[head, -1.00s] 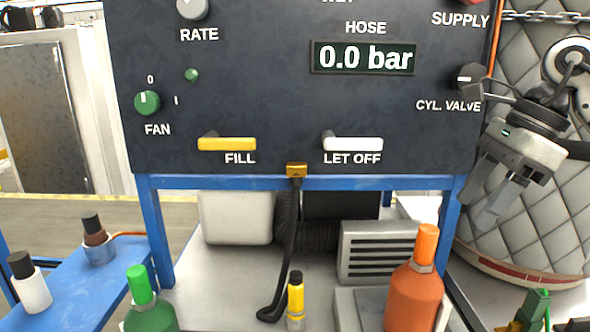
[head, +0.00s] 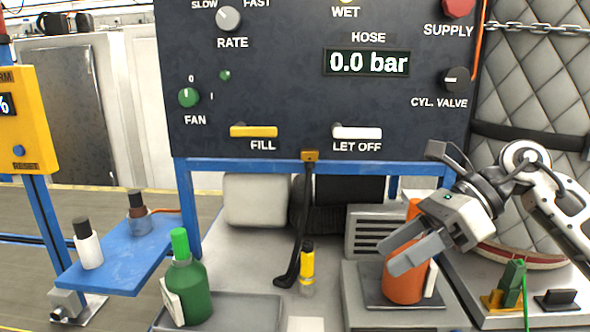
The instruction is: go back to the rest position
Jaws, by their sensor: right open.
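My right gripper (head: 396,254) is open and empty. It comes in from the right and hangs in front of the upper part of the orange cylinder (head: 403,286), hiding part of it; I cannot tell whether they touch. Above it is the dark control panel (head: 290,105) with the hose display (head: 367,62) reading 0.0 bar and the CYL. VALVE knob (head: 456,80). My left gripper does not show.
A blue shelf (head: 125,262) at left holds two small bottles. A black hose (head: 306,210) hangs from the panel. Green and black items (head: 513,280) sit at the lower right.

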